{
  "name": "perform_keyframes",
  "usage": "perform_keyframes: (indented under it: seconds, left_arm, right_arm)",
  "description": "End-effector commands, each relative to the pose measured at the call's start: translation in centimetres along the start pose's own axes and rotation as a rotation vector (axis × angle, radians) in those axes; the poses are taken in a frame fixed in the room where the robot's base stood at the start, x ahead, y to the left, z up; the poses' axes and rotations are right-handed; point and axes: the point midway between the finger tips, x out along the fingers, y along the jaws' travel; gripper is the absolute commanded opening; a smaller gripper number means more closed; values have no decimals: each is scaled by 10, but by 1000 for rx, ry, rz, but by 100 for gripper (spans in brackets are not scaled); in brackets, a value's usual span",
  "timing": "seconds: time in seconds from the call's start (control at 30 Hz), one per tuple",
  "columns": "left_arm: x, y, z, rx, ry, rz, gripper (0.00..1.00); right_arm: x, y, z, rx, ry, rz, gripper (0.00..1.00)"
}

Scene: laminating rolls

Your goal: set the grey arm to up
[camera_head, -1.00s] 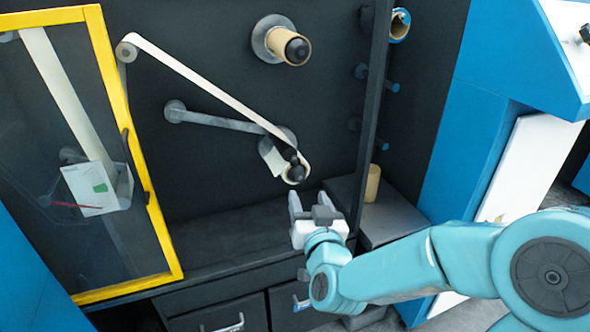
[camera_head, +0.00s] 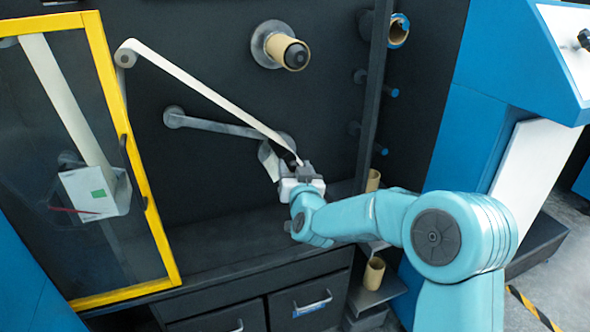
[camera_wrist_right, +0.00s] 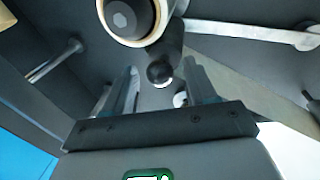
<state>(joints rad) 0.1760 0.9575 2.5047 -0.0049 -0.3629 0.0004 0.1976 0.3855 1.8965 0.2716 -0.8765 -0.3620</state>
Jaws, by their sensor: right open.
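The grey arm (camera_head: 215,125) is on the dark machine panel in the head view. It slopes gently down to the right from its round pivot (camera_head: 174,117). A pale web strip (camera_head: 205,91) runs down to its right end. My right gripper (camera_head: 303,174) is at that end and hides most of it. In the right wrist view the gripper's two fingers are apart, with a black ball knob (camera_wrist_right: 159,72) showing between them; I cannot tell whether they touch it. The grey arm also shows in the wrist view (camera_wrist_right: 250,33), beside a cardboard roll core (camera_wrist_right: 159,32). My left gripper is not in view.
A cardboard core on a spindle (camera_head: 283,50) sticks out above the gripper. A yellow-framed door (camera_head: 112,100) stands at left. A dark upright post (camera_head: 374,95) is close on the right. Drawers (camera_head: 310,300) and a loose core (camera_head: 374,273) are below.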

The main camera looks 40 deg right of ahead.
Motion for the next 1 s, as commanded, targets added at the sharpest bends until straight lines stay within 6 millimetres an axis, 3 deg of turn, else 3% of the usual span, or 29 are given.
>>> perform_keyframes:
  seconds: [0.07,0.1,0.27,0.47,0.67,1.0]
  left_arm:
    - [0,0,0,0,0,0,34]
    - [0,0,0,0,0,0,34]
    - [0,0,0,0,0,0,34]
    - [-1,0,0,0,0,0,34]
    - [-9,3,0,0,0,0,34]
    - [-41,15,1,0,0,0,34]
  right_arm:
    - [0,0,0,0,0,0,56]
    - [0,0,0,0,0,0,50]
    - [0,0,0,0,0,0,0]
    - [0,0,-2,-5,1,0,0]
    - [1,2,-20,-58,13,-1,0]
    - [3,3,-93,-300,62,-9,0]
